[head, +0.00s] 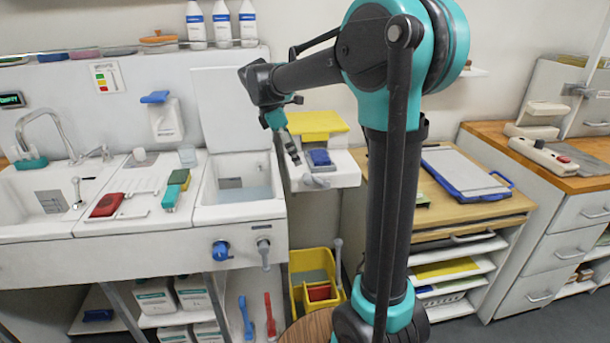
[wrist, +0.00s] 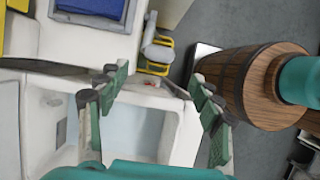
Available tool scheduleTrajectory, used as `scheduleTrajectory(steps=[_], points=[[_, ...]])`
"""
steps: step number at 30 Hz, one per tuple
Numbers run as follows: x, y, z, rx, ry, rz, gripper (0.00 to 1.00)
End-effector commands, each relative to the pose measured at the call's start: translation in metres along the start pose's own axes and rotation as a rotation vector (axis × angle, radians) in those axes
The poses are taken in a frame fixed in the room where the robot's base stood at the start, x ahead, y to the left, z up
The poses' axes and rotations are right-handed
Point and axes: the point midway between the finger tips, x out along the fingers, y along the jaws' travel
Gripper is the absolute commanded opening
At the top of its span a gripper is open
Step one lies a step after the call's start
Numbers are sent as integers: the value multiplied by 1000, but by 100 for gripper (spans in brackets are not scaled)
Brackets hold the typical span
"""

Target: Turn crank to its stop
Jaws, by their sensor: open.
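A grey handle (head: 264,252), which looks like the crank, hangs down from a round hub on the white sink unit's front. It is right of a blue knob (head: 221,250). In the wrist view I cannot clearly make out the crank. My gripper (head: 292,150) is raised above the right side of the sink unit, well above the handle and apart from it. In the wrist view my gripper (wrist: 158,86) has its green fingers spread wide, with nothing held between them. The unit's white edge shows below the gap.
A white stand (head: 335,172) with a yellow top and blue item is close to my gripper. A yellow bucket (head: 297,268) with an upright grey lever (head: 338,258) stands below. The open basin (head: 240,194) is left. A wooden-topped cabinet (head: 480,209) stands right.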

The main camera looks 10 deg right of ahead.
Motion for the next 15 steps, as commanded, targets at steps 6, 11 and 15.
scheduleTrajectory(steps=[6,11,15], points=[[44,0,0,3,0,-1,66],[69,0,0,3,0,-1,66],[83,0,0,2,0,-1,66]])
